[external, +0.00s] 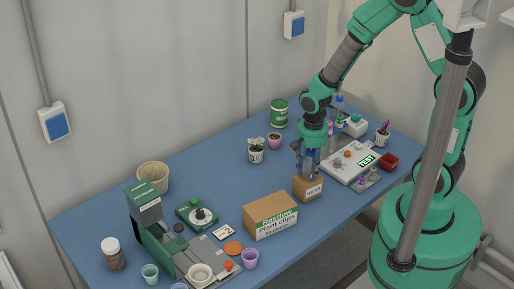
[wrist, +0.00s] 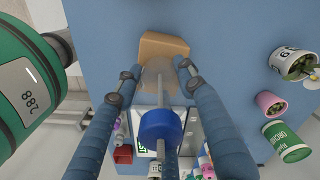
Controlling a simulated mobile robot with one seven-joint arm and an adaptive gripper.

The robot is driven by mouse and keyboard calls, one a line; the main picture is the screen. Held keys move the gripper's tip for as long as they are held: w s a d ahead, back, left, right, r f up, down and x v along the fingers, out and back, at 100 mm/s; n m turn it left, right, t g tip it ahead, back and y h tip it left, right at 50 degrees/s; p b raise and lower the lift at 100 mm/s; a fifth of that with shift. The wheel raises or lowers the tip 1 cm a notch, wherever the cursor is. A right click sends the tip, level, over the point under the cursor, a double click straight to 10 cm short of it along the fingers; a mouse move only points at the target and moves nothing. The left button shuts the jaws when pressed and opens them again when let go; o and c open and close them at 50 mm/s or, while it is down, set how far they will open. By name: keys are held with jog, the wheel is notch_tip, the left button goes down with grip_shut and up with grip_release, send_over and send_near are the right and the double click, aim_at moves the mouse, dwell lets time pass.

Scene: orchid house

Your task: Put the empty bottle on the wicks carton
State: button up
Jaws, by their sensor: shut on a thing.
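The wicks carton is a small brown box (external: 306,191) with a white label, standing on the blue table. It also shows in the wrist view (wrist: 164,44) just beyond the fingertips. The empty bottle, clear with a blue cap (wrist: 161,126), is upright between my fingers. My gripper (external: 307,172) points down over the carton and is shut on the bottle; its fingertips (wrist: 157,82) are on either side of the clear body. The bottle's base is directly above or on the carton top; I cannot tell whether it touches. In the external view the fingers mostly hide the bottle.
A larger plant clips carton (external: 270,218) stands left of the wicks carton. A white device with a TEST display (external: 350,163) and a red bin (external: 389,162) are to the right. Potted plants (external: 256,153) stand behind. Bare table (external: 215,170) lies to the left.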

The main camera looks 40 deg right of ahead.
aim_at(311, 150)
jog(key=shift+f, duration=0.2)
jog(key=o, duration=1.1)
jog(key=shift+r, duration=0.1)
notch_tip(311, 150, up, 12)
jog(key=shift+r+p, duration=0.1)
jog(key=shift+p, duration=1)
